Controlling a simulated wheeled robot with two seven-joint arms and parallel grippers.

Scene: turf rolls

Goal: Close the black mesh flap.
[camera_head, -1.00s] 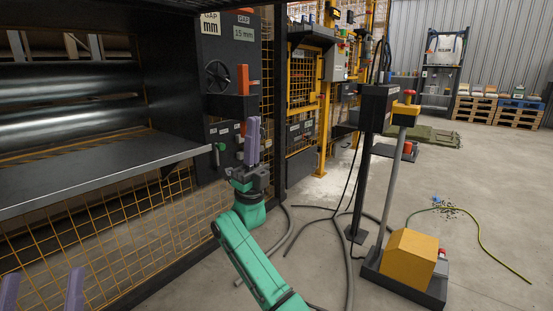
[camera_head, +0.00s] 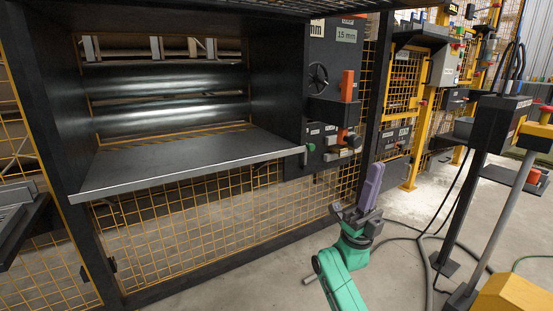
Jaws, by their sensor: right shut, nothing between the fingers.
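The black mesh flap (camera_head: 255,7) shows only as a dark strip along the top edge of the view. It is raised above the machine's opening, and most of it is out of frame. Below it the opening stands uncovered, with shiny rollers (camera_head: 180,110) and a grey shelf (camera_head: 190,160). My right gripper (camera_head: 373,182), with purple fingers on a green arm, is shut and empty. It points up in front of the machine, right of the shelf and well below the flap, apart from it. My left gripper is out of view.
A control panel with a handwheel (camera_head: 318,76) and an orange handle (camera_head: 347,86) is right of the opening. A dark post (camera_head: 470,195), cables and a yellow box (camera_head: 512,296) stand at the right.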

